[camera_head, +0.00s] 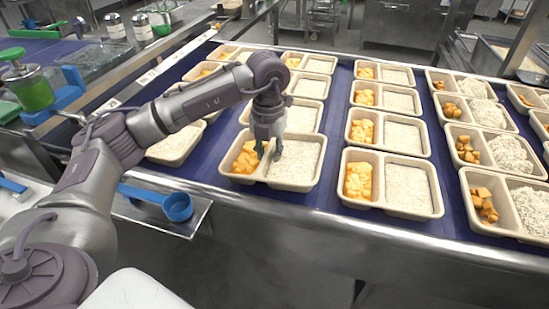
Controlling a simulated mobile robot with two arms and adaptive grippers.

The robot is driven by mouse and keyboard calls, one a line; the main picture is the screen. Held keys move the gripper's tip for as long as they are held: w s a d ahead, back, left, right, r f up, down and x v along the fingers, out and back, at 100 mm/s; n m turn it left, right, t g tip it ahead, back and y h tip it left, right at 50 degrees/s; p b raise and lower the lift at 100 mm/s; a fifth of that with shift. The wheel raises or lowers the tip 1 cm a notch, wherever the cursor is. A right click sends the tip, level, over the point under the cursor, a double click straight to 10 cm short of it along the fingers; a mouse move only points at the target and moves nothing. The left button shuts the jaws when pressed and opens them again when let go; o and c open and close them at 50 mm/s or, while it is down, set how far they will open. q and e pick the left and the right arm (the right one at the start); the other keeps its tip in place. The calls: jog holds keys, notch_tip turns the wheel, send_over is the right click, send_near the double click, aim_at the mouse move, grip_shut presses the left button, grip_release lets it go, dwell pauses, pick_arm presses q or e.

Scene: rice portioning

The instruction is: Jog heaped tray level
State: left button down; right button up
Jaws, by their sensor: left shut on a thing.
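My left gripper (270,152) reaches down into a two-compartment beige tray (250,181) in the front row. It is shut on the tray at its middle divider. The tray's left compartment holds orange cubes (245,160), and its right one holds white rice (297,161) that looks fairly flat. My fingers and wrist hide part of the divider and of the cubes. Trays in the right columns carry rice in raised mounds, such as the heaped rice (511,154). My right gripper is out of view.
The blue belt (320,202) is covered with rows of similar trays, with a narrow gap to the neighbouring tray (409,211) on the right. A blue scoop (177,206) lies on a metal ledge at front left. Jars (142,29) stand at the back left.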

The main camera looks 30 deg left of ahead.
aim_at(256, 159)
pick_arm(q)
jog(key=shift+w+a+f+b, duration=0.1)
jog(key=shift+w+a+b, duration=0.1)
jog(key=shift+a, duration=0.9)
jog(key=shift+w+a+f+b, duration=0.1)
jog(key=shift+w+a, duration=0.05)
jog(key=shift+a, duration=0.9)
jog(key=shift+f, duration=0.1)
jog(key=shift+f+b, duration=0.35)
jog(key=shift+f, duration=0.2)
jog(key=shift+d+f, duration=0.1)
jog(key=shift+f, duration=0.15)
jog(key=c, duration=0.9)
grip_release()
jog(key=shift+o, duration=0.2)
jog(key=shift+r, duration=0.1)
